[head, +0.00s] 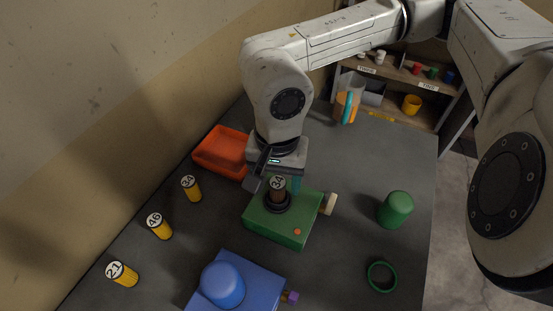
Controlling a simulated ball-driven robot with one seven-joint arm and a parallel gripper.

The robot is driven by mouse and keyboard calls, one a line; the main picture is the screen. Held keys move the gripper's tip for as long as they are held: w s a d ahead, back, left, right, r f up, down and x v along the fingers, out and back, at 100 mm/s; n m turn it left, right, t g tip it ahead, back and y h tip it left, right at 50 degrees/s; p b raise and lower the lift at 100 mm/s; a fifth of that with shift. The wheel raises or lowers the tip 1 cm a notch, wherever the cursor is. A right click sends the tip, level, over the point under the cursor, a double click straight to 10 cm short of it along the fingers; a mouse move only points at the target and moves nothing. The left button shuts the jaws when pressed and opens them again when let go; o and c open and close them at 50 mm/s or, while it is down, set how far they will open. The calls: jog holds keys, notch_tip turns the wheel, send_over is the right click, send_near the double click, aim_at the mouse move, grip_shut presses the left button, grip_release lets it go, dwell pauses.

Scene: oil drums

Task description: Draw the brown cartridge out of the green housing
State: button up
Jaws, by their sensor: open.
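The brown cartridge (277,196) stands upright in the black collar on top of the green housing (265,223). Its white top label reads 34, and its lower part is hidden inside the housing. My gripper (277,184) points down over the housing, with a dark finger to the left of the cartridge and a teal-looking part to its right. The jaws are open around the cartridge's upper end. I cannot tell whether a finger touches it. A pale knob (328,204) sticks out of the housing's right side.
Yellow cartridges stand at left (192,190). A blue housing (260,285) with a domed cap is in front. A green cap (396,210) and green ring (382,277) lie right. The table's right side has free room.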

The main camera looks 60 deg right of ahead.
aim_at(277, 183)
jog(key=shift+f, duration=1.15)
jog(key=shift+c, duration=0.3)
jog(key=c, duration=1.1)
jog(key=shift+r, duration=1.15)
jog(key=shift+r+p, duration=0.5)
jog(key=shift+r, duration=1.5)
